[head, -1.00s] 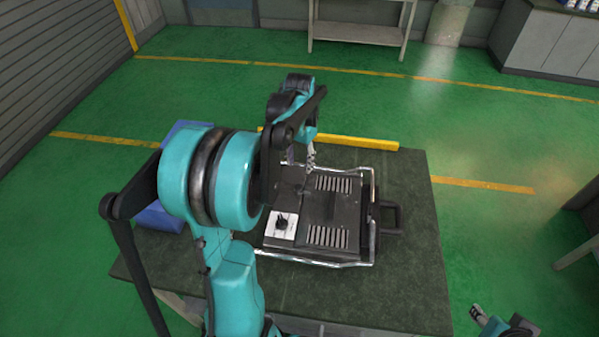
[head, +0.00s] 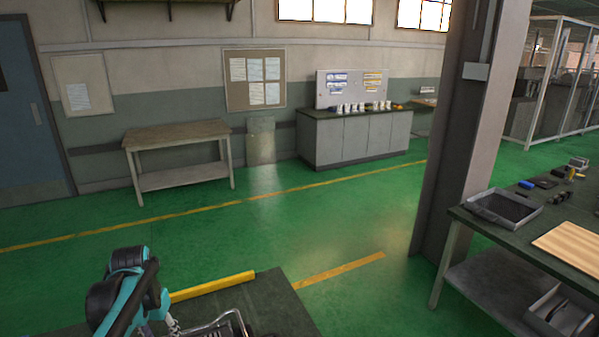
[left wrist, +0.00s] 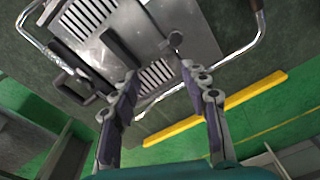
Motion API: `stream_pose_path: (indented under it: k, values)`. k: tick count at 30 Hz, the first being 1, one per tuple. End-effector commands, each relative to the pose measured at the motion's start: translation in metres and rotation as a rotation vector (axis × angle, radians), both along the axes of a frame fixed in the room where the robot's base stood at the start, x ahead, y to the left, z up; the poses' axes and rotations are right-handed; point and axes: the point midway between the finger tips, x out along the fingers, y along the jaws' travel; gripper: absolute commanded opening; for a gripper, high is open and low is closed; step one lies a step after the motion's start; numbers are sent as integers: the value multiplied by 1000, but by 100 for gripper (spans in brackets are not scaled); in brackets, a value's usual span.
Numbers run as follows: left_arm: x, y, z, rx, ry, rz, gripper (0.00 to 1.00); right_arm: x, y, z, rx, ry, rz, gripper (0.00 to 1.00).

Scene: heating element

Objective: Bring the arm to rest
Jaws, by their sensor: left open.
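My left arm comes in at the lower left of the head view, and part of my left gripper (head: 170,326) shows at the bottom edge there. In the left wrist view the two fingers of my left gripper (left wrist: 160,92) are spread apart with nothing between them. Beyond them is the heating device, a grey metal box (left wrist: 135,40) with slotted vents, a knob and a wire frame. My right gripper is in neither view.
The dark table (head: 285,312) bears a yellow bar (head: 212,287) along its far edge. At right stands a workbench (head: 470,225) with a mesh tray (head: 503,208) and a wooden board (head: 572,250). A pillar (head: 462,130) stands beside it. Green floor between is clear.

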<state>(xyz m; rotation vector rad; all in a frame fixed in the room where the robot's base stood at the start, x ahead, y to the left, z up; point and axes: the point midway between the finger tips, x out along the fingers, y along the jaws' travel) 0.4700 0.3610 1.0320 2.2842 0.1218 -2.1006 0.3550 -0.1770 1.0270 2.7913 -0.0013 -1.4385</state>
Motion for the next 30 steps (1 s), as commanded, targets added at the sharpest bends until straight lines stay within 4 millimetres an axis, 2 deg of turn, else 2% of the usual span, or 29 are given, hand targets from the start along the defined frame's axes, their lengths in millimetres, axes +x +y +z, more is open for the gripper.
stream_pose_path:
  k: [1,6,12,15,21,30]
  values:
    - [-9,-21,6,11,-34,-13,45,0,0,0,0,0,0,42]
    - [-39,-81,18,39,-184,-37,45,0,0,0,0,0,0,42]
    - [-80,-139,14,36,-363,-65,45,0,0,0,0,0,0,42]
    - [-96,-159,7,22,-436,-77,45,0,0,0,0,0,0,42]
    - [-113,-179,-4,-1,-523,-87,45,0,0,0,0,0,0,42]
    - [-116,-182,-6,-6,-537,-87,45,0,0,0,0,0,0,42]
